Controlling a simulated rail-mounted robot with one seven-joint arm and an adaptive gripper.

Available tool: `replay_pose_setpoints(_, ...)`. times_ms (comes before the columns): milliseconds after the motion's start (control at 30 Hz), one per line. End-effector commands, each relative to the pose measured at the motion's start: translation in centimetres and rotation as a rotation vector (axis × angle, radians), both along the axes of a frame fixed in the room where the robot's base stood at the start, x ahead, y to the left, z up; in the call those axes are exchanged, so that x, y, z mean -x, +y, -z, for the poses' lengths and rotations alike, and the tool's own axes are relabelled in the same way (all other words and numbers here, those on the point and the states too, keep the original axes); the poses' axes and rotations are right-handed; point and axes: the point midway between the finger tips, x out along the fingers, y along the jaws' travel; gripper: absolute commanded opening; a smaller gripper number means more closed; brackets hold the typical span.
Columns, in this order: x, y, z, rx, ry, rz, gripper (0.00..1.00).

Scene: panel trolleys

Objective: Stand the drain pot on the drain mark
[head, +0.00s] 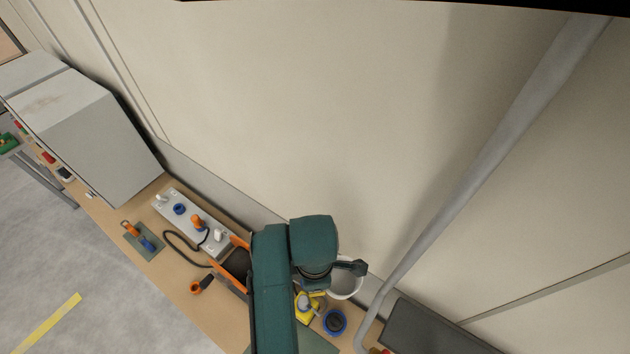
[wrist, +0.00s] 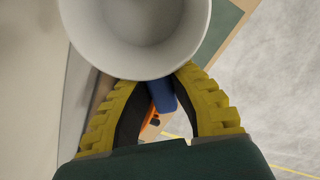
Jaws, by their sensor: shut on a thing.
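The drain pot looks to be the white round vessel (wrist: 140,40) at the top of the wrist view, its open mouth facing the camera. In the head view the pot (head: 346,287) shows partly behind my wrist. My gripper (wrist: 158,76) has yellow fingers with dark pads. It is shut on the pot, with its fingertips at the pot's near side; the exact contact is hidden. A blue piece (wrist: 162,95) shows between the fingers; I cannot tell whether it belongs to the pot. I cannot make out a drain mark with certainty.
A blue round piece with a dark centre (head: 335,321) lies on the bench near the gripper. A grey plate with fittings (head: 193,220), an orange-handled tool (head: 201,284) and a green mat (head: 144,241) are left. A slanted pipe (head: 480,165) rises at right, before the wall panels.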

Motion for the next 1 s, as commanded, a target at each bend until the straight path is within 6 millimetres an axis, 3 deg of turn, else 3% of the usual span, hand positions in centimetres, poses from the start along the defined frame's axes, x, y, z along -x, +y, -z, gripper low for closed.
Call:
replay_pose_setpoints(100,-0.9,-0.6,-2.9,-0.002,0.003,0.322,0.0)
replay_pose_setpoints(233,-0.5,-0.9,-4.5,-0.002,0.006,0.673,0.0)
replay_pose_setpoints(500,2.3,-1.3,-3.3,-0.005,0.005,1.289,0.0)
replay_pose_setpoints(667,2.6,-1.3,-3.0,-0.004,0.007,1.448,0.0)
replay_pose_setpoints(767,2.8,-1.2,-0.4,0.0,0.011,1.507,0.0)
replay_pose_setpoints(1000,4.7,-1.2,10.3,0.001,0.01,1.693,0.0)
